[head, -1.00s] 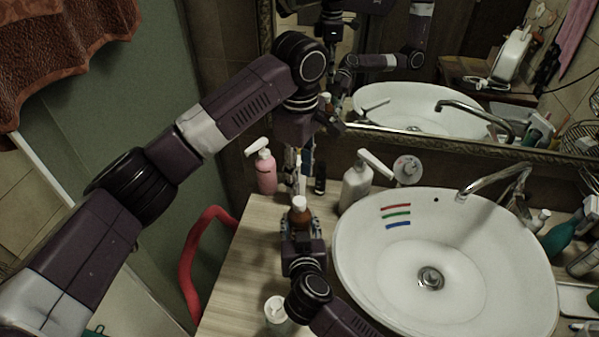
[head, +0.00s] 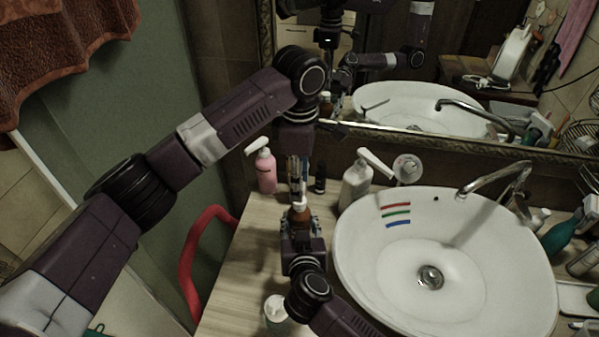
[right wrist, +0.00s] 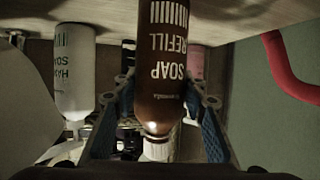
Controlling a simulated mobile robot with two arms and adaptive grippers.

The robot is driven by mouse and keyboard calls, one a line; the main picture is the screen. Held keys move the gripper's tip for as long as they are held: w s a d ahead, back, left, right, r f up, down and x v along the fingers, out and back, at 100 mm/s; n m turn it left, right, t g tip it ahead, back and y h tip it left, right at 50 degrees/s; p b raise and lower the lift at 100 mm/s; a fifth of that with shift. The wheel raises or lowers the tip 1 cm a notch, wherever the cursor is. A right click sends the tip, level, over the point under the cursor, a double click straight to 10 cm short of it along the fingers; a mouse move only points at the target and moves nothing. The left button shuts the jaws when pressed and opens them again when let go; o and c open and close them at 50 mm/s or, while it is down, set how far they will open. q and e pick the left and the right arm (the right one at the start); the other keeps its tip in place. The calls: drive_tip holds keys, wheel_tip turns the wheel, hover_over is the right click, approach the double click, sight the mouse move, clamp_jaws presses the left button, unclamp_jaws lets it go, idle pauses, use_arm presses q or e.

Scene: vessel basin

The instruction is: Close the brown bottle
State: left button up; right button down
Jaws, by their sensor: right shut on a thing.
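The brown bottle (head: 299,216) stands on the wooden counter left of the basin, with a white top (head: 300,204). My right gripper (head: 299,226) is shut around its body from the near side. The right wrist view shows the bottle (right wrist: 163,65), labelled "SOAP REFILL", upside down in the picture, with right gripper fingers (right wrist: 165,98) on both sides. My left gripper (head: 297,188) points down directly above the bottle, its fingertips close to the white top. Whether they touch it or hold a cap cannot be told; the fingers' gap is too small to see.
A pink pump bottle (head: 265,170) and a small dark bottle (head: 320,178) stand behind. A white pump bottle (head: 356,185) stands close by on the right, beside the white basin (head: 345,262). A white container (head: 275,308) is at the near counter edge. A mirror (head: 400,60) backs the counter.

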use_arm(q)
hover_over(299, 222)
drive_tip(key=w, duration=0.3)
drive_tip(key=shift+s+f, duration=0.1)
drive_tip(key=shift+f, duration=2.6)
drive_tip(key=shift+c, duration=0.3)
